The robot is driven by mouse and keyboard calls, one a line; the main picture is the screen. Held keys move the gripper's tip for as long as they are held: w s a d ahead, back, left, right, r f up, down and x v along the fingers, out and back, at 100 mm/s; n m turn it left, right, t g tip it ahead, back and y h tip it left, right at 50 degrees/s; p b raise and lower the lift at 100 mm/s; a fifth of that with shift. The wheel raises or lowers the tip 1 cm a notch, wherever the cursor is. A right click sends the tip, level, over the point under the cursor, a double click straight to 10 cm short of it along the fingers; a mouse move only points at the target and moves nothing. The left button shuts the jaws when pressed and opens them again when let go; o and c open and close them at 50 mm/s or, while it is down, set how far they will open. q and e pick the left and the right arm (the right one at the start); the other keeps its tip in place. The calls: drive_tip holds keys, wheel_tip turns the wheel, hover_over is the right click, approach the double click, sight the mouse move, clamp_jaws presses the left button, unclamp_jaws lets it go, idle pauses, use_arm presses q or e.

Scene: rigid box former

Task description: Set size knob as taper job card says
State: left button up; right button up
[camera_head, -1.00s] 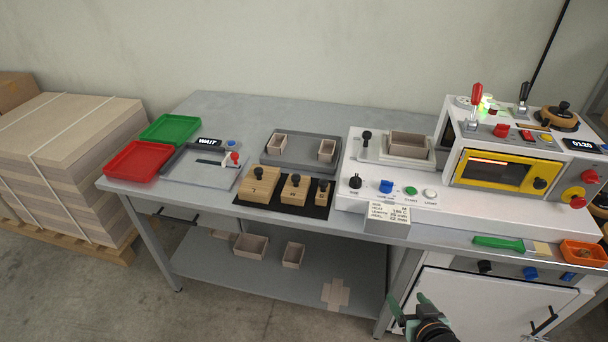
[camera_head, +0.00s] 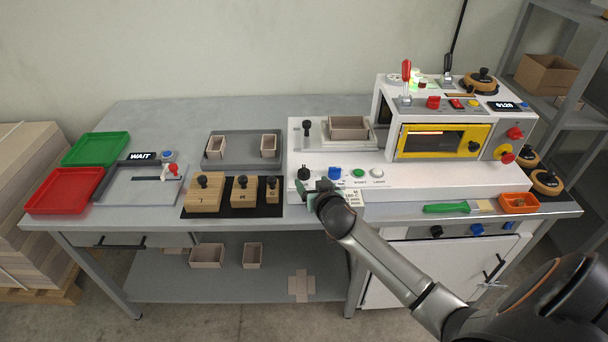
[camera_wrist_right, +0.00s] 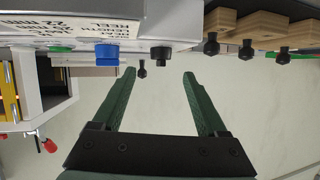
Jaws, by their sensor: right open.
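The black size knob (camera_head: 304,173) stands at the left end of the control row on the white machine's front ledge. It also shows in the right wrist view (camera_wrist_right: 161,54), just past the fingertips and between their lines. My right gripper (camera_head: 318,187) is open and empty, close in front of the knob and apart from it; its green fingers show in the right wrist view (camera_wrist_right: 159,74). The job card (camera_head: 354,197) on the machine's front is partly hidden by my arm. In the right wrist view the card (camera_wrist_right: 95,22) shows heat and heel lines; I cannot read its size.
A blue knob (camera_head: 334,173), a green button (camera_head: 358,173) and a white button (camera_head: 377,173) sit right of the size knob. Wooden blocks (camera_head: 204,194) with black handles stand to its left. A black-handled lever (camera_head: 307,130) is behind it.

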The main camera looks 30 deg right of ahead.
sight(306, 175)
drive_tip(key=shift+b+x, duration=0.3)
drive_tip(key=shift+x, duration=3.4)
drive_tip(key=shift+c, duration=0.3)
clamp_jaws()
